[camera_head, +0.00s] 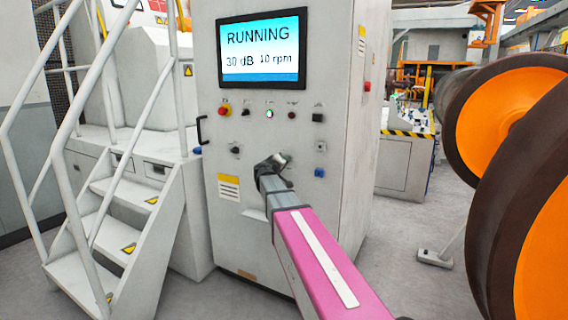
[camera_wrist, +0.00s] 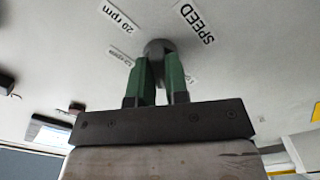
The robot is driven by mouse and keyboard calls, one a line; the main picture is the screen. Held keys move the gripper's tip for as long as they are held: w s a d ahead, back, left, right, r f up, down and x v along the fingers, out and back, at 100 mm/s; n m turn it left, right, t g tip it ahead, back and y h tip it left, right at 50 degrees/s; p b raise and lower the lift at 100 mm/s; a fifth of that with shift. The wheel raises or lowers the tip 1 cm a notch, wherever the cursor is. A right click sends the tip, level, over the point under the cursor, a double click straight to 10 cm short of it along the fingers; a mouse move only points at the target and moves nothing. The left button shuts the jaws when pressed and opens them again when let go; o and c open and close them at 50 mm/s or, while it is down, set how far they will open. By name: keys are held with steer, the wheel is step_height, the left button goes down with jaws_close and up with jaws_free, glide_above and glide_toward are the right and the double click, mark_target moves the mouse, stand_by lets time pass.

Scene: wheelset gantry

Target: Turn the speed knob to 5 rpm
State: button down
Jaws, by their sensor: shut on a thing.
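The speed knob (camera_wrist: 159,48) is a grey round knob on the cabinet's front panel, in the wrist view. A "SPEED" label (camera_wrist: 195,24) and a "20 rpm" label (camera_wrist: 122,18) are beside it; smaller labels near it are partly hidden or too small to read. My gripper (camera_wrist: 160,72) has its two green fingers shut on the knob. In the head view my gripper (camera_head: 272,165) reaches the panel below the row of buttons, and the knob is hidden behind it. The screen (camera_head: 261,48) reads "RUNNING", "30 dB" and "10 rpm".
The grey cabinet (camera_head: 220,220) carries a row of buttons with a lit green one (camera_head: 269,114), and a blue knob (camera_head: 319,173) right of my gripper. White stairs with railings (camera_head: 120,215) stand left. Large orange and brown wheels (camera_head: 500,125) stand right.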

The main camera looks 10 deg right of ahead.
steer(key=n, duration=0.6)
steer(key=shift+n, duration=0.3)
stand_by(0.4)
steer(key=c, duration=1.1)
jaws_free()
steer(key=v, duration=1)
steer(key=shift+s+a, duration=0.25)
steer(key=shift+s, duration=0.1)
